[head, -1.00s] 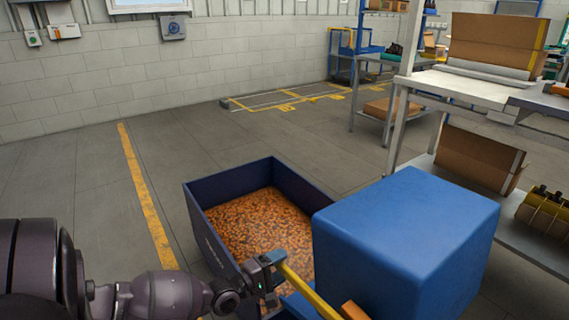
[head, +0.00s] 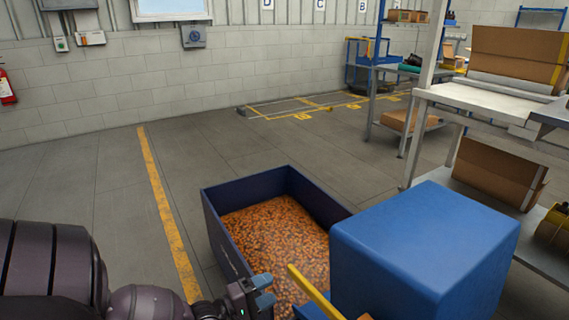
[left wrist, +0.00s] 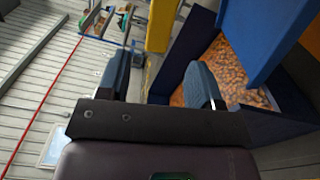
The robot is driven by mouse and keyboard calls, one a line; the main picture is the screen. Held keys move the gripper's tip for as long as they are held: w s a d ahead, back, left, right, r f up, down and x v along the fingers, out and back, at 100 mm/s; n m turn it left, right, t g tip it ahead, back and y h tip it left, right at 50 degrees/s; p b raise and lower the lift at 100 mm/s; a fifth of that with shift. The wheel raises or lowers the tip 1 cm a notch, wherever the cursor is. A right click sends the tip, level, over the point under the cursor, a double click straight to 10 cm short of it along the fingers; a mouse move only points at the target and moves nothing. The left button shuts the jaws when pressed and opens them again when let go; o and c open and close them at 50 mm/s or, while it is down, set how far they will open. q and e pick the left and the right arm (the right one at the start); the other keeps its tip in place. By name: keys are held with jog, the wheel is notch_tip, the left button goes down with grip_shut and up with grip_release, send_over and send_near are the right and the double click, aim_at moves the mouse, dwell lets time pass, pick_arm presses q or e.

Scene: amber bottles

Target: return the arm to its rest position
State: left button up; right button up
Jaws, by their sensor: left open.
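My left gripper (head: 264,291) is at the lower middle of the head view, in front of the dark blue bin. Its blue fingers are apart with nothing between them; they also frame an empty gap in the left wrist view (left wrist: 160,84). My left arm comes in from the lower left. A yellow bar (head: 312,292) stands just right of the gripper, with a visible gap between them. My right arm and gripper are not in view.
The dark blue bin (head: 222,235) holds many small orange-brown pieces (head: 275,235). A large blue block (head: 425,245) stands to its right. A shelf with cardboard boxes (head: 500,170) is further right. The floor (head: 75,180) on the left is clear, with a yellow line.

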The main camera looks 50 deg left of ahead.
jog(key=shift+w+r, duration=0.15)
pick_arm(q)
jog(key=s+d+r+m+g+p, duration=0.3)
jog(key=s+d+m+p, duration=0.2)
jog(key=s+d+m, duration=0.2)
jog(key=s+d+r+m+g+y+p, duration=0.1)
jog(key=s+d+r+m+g+p, duration=0.2)
jog(key=s+d+m+p, duration=0.3)
jog(key=s+d+m+g, duration=0.1)
jog(key=d+m, duration=0.3)
jog(key=m, duration=0.3)
jog(key=shift+s+d+r+y, duration=0.3)
jog(key=shift+s+d+r, duration=0.05)
jog(key=shift+r, duration=0.05)
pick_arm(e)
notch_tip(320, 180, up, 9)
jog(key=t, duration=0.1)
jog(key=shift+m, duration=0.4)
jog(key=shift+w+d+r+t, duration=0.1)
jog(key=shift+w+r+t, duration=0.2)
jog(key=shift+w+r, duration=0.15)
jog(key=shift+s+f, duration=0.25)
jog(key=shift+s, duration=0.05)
